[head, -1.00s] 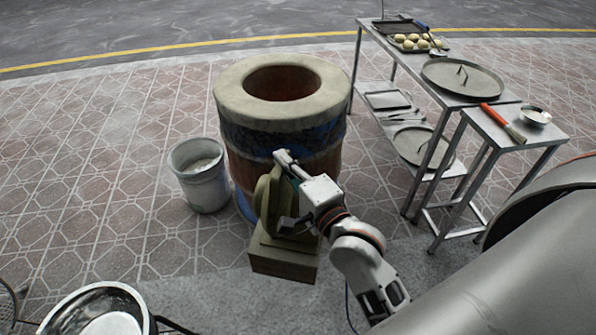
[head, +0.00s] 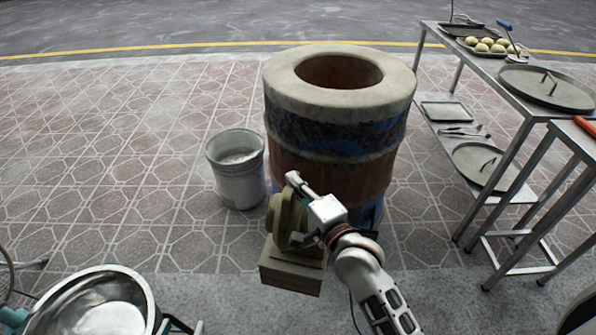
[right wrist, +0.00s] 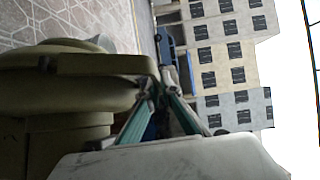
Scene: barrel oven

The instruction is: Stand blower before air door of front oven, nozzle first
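The barrel oven (head: 340,155) stands upright at centre, with a thick pale rim, an open top and worn blue paint. The olive blower (head: 284,218) on its box base (head: 290,272) is just in front of the oven's lower left side. I cannot tell whether they touch. My right gripper (head: 297,183) is shut on the blower's top bar. In the right wrist view, the teal fingers (right wrist: 155,90) meet at the end of that bar (right wrist: 105,64). The blower looks about upright. Its nozzle and the oven's air door are not clearly seen. My left gripper is not recognisable.
A grey bucket (head: 238,182) stands left of the oven. A metal bowl (head: 100,308) is at the bottom left, with teal parts beside it. A metal table (head: 515,85) with trays and lids stands right. Tiled paving at left is open.

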